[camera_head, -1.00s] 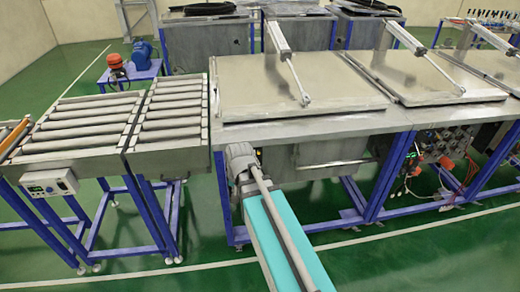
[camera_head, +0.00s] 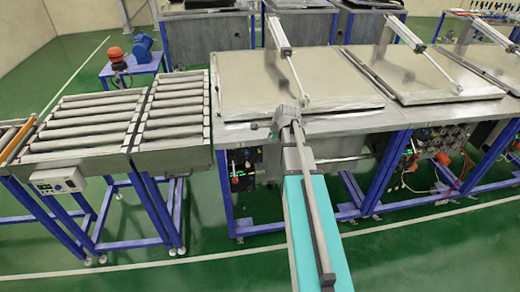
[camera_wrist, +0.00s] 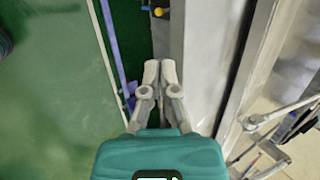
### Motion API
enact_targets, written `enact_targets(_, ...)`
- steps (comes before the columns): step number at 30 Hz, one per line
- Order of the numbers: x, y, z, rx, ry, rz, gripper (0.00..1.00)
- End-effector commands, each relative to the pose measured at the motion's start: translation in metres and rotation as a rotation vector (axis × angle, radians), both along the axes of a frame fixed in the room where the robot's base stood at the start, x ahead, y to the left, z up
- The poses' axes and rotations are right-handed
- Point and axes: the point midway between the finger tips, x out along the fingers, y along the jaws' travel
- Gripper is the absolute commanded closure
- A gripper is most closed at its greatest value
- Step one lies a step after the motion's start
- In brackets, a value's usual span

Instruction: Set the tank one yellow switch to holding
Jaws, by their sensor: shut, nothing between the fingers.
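In the wrist view, a small yellow knob (camera_wrist: 158,12), which looks like the yellow switch, sits at the top edge beside the grey tank frame. Its setting cannot be read. My gripper (camera_wrist: 160,72) is shut and empty, its fingertips apart from the knob and pointing up the picture. In the head view, the first tank (camera_head: 290,92) has a dark control panel (camera_head: 243,167) under its left front corner. The panel shows small red and green spots; I cannot make out the yellow switch there. My arm's end is in front of the tank's front edge, right of the panel.
A roller conveyor (camera_head: 165,112) stands left of the tank. Another lidded tank (camera_head: 430,75) stands to the right, with hoses and valves (camera_head: 440,145) below. The tank's front ledge (camera_head: 345,122) lies close to my arm. Green floor is open in front.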

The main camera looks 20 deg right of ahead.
Motion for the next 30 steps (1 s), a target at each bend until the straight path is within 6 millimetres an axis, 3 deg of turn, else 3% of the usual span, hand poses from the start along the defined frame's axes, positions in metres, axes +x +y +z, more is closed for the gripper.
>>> enact_targets(14, 0.003, 0.0, -0.006, -0.002, 0.001, 0.004, 1.0)
enact_targets(30, 0.024, 0.002, -0.044, -0.003, 0.001, 0.003, 1.0)
